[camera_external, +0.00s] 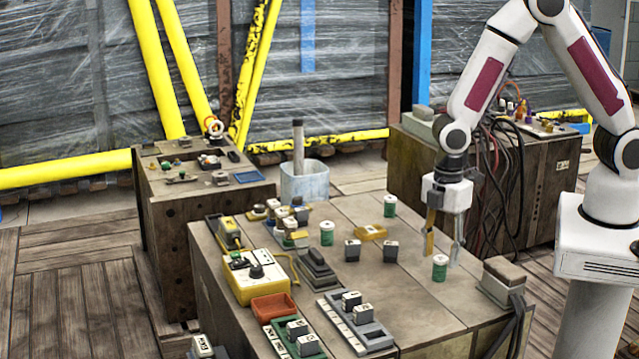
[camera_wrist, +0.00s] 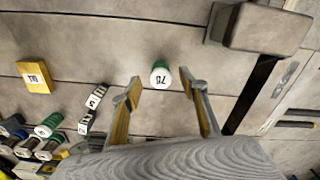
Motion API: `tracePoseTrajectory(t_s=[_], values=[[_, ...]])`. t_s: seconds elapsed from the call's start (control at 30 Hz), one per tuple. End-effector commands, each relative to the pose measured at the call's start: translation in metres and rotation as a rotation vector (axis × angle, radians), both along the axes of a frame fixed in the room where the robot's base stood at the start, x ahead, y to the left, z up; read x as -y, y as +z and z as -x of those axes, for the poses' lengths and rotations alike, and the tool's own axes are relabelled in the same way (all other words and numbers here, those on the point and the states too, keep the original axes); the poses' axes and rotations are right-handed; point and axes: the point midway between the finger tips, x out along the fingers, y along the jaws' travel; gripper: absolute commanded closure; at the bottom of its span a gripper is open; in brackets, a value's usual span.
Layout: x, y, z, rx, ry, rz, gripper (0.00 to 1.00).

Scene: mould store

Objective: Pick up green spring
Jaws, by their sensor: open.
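Three small green cylinders with white tops stand on the table in the external view; I cannot tell which is the green spring. One (camera_external: 440,268) is at the near right, just below my gripper (camera_external: 442,250). The others are at the back (camera_external: 389,206) and further left (camera_external: 327,232). In the wrist view, a green cylinder with a white numbered top (camera_wrist: 160,76) lies just ahead of the gap between the fingertips of my gripper (camera_wrist: 160,86). My gripper is open and empty, pointing down. Another green cylinder shows at the lower left (camera_wrist: 47,125).
A brown-and-grey block (camera_external: 503,280) stands near the table's right edge. A yellow block (camera_external: 370,232) and small numbered blocks (camera_external: 352,250) sit left of my gripper. Trays, a yellow box (camera_external: 256,282) and an orange bin (camera_external: 275,307) crowd the left.

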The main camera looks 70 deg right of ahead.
Motion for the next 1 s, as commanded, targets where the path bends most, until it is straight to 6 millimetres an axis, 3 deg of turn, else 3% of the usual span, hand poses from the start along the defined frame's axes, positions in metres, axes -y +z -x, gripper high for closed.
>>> tracePoseTrajectory(t_s=[0.4, 1.0], values=[[-0.003, -0.035, 0.000, 0.000, -0.001, 0.001, 0.57], [-0.003, -0.038, 0.000, 0.001, 0.000, 0.000, 0.57]])
